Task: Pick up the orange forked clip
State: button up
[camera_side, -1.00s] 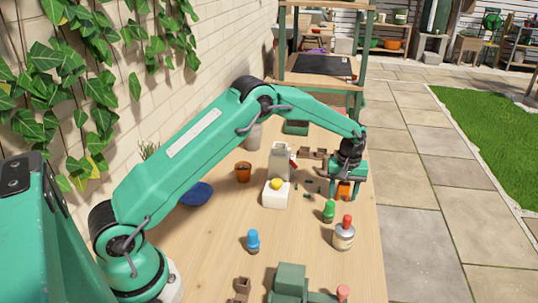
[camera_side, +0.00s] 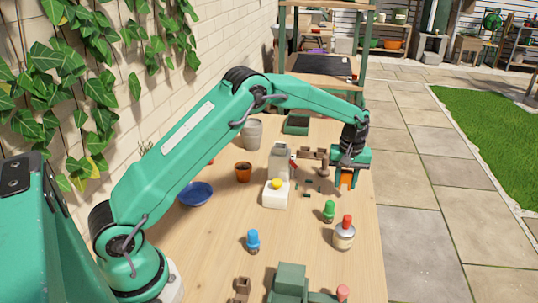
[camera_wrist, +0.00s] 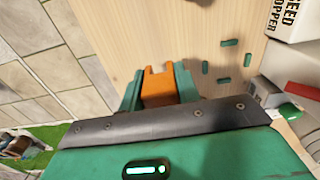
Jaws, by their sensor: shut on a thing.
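The orange forked clip (camera_wrist: 159,88) is between the two green fingers of my gripper (camera_wrist: 158,92) in the wrist view, with its fork end pointing away from the gripper body. In the side view the clip (camera_side: 346,180) hangs below my gripper (camera_side: 347,178), near the right edge of the wooden table. The gripper is shut on it. The clip appears raised above the tabletop. Its upper part is hidden by the gripper.
Several small green pieces (camera_wrist: 224,82) lie on the table beside the gripper. A white box marked SEED HOPPER (camera_wrist: 297,20) stands near them. Brown blocks (camera_side: 313,154), a green-topped item (camera_side: 329,210) and a red-capped jar (camera_side: 344,235) are nearby.

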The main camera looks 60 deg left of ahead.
jog(key=s+d+r, duration=0.6)
jog(key=d, duration=0.3)
jog(key=shift+d+r, duration=0.25)
jog(key=shift+d, duration=0.1)
jog(key=shift+a, duration=0.15)
